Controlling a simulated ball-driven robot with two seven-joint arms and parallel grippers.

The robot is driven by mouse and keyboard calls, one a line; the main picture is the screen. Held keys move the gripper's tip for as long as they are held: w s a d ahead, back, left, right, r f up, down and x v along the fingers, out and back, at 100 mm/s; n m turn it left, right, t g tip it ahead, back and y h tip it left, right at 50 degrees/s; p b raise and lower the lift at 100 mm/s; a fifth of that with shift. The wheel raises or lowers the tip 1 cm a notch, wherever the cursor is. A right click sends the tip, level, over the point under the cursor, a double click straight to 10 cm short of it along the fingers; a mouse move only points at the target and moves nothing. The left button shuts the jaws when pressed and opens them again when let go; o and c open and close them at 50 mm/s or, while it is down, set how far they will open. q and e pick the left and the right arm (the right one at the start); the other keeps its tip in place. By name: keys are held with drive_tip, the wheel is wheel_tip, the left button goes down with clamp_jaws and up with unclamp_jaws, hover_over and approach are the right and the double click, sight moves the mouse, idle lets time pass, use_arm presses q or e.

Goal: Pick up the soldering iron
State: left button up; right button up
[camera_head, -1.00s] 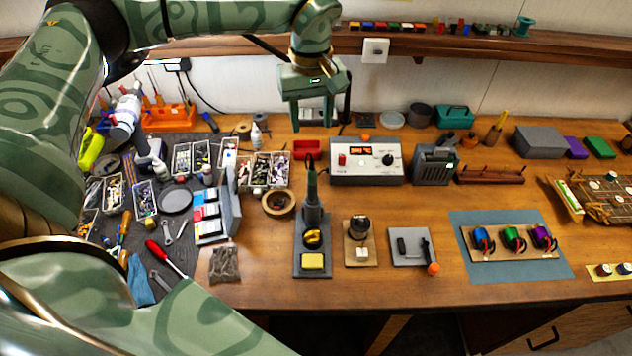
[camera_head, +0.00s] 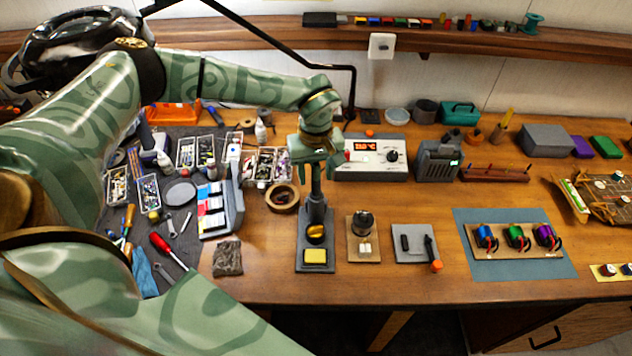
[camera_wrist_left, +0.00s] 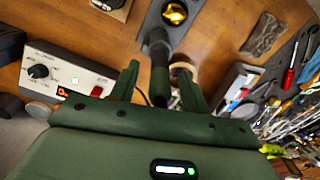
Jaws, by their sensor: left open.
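The soldering iron (camera_head: 316,190) stands upright, its dark handle rising from a grey stand (camera_head: 316,266) with a yellow sponge and a brass-coloured coil. My left gripper (camera_head: 317,175) is above the stand at the iron's handle, fingers pointing down. In the left wrist view the iron's handle (camera_wrist_left: 160,82) lies between the two spread green fingers, and my left gripper (camera_wrist_left: 158,80) is open around it. I see a gap on each side of the handle. The handle's top end is hidden by the gripper body. My right gripper is not in view.
A soldering station with a lit display (camera_head: 370,158) stands behind, right of the gripper. A tape roll (camera_head: 282,197) and a grey colour-labelled rack (camera_head: 222,208) are left of the stand. A small brown board (camera_head: 363,250) is close on its right. The front table strip is clear.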

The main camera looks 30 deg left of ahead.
use_arm(q)
clamp_jaws()
drive_tip(key=shift+w+r, duration=0.1)
drive_tip(key=shift+r, duration=0.5)
wheel_tip(320, 180, up, 17)
drive_tip(key=shift+f, duration=0.1)
